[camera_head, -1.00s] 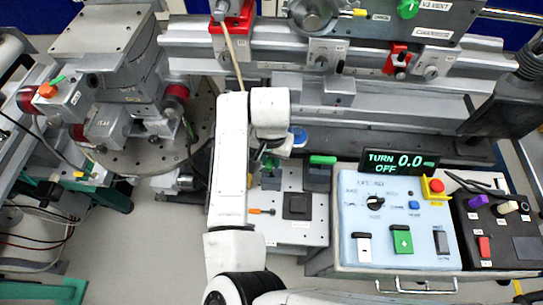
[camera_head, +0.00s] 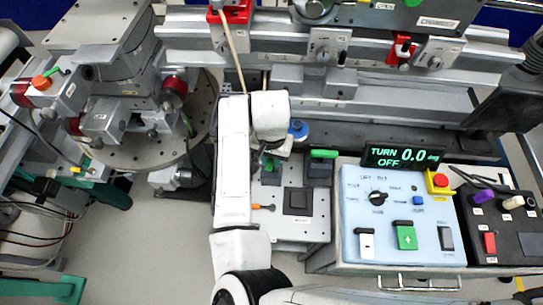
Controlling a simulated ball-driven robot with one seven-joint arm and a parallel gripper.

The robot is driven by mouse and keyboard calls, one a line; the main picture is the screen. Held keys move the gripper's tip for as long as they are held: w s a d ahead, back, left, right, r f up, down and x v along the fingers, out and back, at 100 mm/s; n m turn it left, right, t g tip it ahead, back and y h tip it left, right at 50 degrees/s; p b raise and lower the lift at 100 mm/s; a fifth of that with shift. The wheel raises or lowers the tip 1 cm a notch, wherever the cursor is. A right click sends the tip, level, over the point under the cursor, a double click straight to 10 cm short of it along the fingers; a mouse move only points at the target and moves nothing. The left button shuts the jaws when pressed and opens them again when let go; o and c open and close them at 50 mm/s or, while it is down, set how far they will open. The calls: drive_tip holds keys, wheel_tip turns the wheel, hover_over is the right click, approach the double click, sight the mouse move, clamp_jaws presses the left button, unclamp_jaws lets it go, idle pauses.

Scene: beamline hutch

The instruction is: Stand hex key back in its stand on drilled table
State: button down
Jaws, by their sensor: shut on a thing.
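The drilled table (camera_head: 318,228) is the small grey plate with holes, below the middle of the view. My gripper (camera_head: 272,160) is over its back left part, mostly hidden under my white wrist. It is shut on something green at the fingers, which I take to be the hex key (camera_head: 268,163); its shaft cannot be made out. A dark block (camera_head: 271,178) shows just below the fingers. A second dark block (camera_head: 319,171) to the right has a green bar across its top. I cannot tell which block is the stand, or whether the key touches one.
An orange-handled tool (camera_head: 263,207) and a dark square pad (camera_head: 297,201) lie on the drilled table. A blue-topped knob (camera_head: 298,130) is just behind. The control box (camera_head: 400,215) stands close on the right, and the rail (camera_head: 380,110) runs along the back.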

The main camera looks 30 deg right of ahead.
drive_tip(key=shift+f+b, duration=0.5)
drive_tip(key=shift+f, duration=0.5)
drive_tip(key=c, duration=0.9)
unclamp_jaws()
wheel_tip(320, 180, up, 11)
drive_tip(key=shift+f+b, duration=0.1)
drive_tip(key=shift+b, duration=0.25)
drive_tip(key=shift+a, duration=0.1)
